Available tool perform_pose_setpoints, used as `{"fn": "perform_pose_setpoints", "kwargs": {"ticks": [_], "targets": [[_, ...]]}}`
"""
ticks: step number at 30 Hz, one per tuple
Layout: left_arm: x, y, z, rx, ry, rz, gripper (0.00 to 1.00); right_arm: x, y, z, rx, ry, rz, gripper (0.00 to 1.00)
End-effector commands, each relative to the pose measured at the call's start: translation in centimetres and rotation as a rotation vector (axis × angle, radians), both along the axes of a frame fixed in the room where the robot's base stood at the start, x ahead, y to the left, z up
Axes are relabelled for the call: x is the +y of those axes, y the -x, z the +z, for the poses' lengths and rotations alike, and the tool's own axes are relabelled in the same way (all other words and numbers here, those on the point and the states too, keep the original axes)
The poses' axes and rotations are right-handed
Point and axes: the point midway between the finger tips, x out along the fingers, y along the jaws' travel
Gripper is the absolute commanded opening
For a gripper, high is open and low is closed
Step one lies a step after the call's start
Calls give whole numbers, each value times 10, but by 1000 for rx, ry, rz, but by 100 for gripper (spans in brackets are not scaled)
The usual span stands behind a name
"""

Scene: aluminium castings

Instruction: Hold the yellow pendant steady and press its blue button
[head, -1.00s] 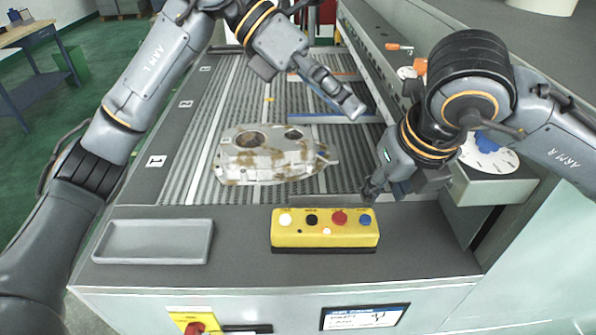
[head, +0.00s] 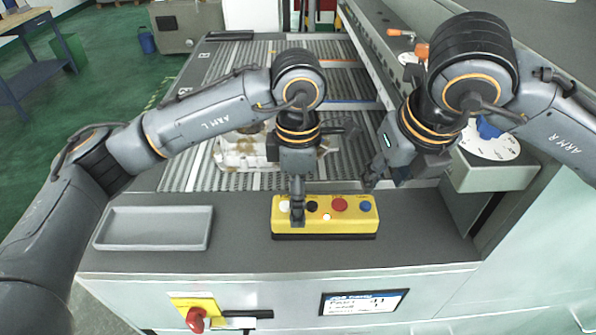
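The yellow pendant (head: 350,223) lies on the grey ledge in the head view. Its top carries white, black, red and blue buttons in a row, with a small white one below. The blue button (head: 365,206) is at the right end and uncovered. My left gripper (head: 297,212) points down over the pendant's left part, between the white and black buttons. Its fingers overlap, so I cannot tell their opening or whether they touch. My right gripper (head: 370,179) is just behind and above the pendant's right end, near the blue button; its finger opening is unclear.
An empty grey tray (head: 152,229) sits left of the pendant. A mottled metal casting (head: 233,152) lies on the ribbed bed behind, partly hidden by my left arm. A red knob (head: 196,318) and a small screen (head: 362,302) are on the front panel.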

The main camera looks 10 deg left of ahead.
Motion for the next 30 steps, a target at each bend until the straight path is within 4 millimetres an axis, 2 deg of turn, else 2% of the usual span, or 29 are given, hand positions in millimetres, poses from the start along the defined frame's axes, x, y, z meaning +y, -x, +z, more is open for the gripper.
{"fn": "perform_pose_setpoints", "kwargs": {"ticks": [3, 9, 15, 22, 30], "targets": [[0, 1, -23, 3, 0, 0, 96, 0, 0, 0, 0, 0, 0, 38], [0, 0, -47, 2, 0, -1, 96, 0, 0, 0, 0, 0, 0, 38], [0, 0, -55, 1, 1, 0, 96, 0, 0, 0, 0, 0, 0, 38], [0, 0, -56, 1, 1, 0, 96, 0, 0, 0, 0, 0, 0, 38], [0, 0, -56, 1, 1, 0, 41, 0, 0, 0, 0, 0, 0, 38]]}}
